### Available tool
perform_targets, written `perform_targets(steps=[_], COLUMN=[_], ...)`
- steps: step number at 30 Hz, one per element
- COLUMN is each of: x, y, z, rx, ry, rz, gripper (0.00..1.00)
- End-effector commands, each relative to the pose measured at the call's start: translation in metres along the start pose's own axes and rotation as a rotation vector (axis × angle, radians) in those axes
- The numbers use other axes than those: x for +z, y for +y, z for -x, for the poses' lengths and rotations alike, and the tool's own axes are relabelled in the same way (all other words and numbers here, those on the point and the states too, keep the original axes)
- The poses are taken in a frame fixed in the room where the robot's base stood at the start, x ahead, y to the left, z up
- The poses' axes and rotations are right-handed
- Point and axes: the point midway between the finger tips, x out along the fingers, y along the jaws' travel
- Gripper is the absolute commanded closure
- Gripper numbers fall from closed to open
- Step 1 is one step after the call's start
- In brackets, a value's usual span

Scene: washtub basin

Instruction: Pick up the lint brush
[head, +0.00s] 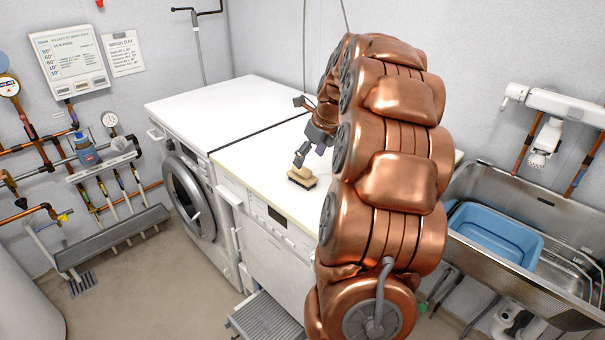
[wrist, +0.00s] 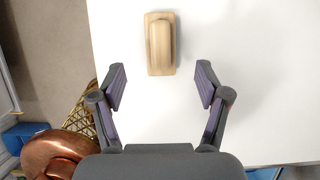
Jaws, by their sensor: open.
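The lint brush (head: 302,178) lies on the white top of the right-hand machine, near its front edge, with a tan wooden back and dark bristles below. In the wrist view the brush (wrist: 161,44) lies upright in the picture, ahead of the fingertips and roughly centred between them. My gripper (wrist: 161,84) is open and empty, its two purple-padded fingers spread wider than the brush. In the head view my gripper (head: 305,152) is just above and behind the brush, partly hidden by my copper arm.
A white washing machine (head: 183,185) stands to the left, its flat top clear. A steel sink (head: 470,255) with a blue tub (head: 495,236) is at the right. The machine top's left edge is close to the brush in the wrist view. A grey step (head: 265,318) stands on the floor.

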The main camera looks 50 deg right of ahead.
Motion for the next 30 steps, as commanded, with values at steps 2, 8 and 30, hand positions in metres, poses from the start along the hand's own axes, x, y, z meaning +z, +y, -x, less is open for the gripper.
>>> perform_targets(steps=[2,8,30], x=[0.000,0.000,0.002], y=[0.000,0.001,-0.001], z=[-0.008,-0.025,-0.074], rx=[0.001,0.004,0.000], ry=[0.001,0.004,0.001], rz=[-0.003,0.000,0.002], gripper=[0.25,0.25,0.31])
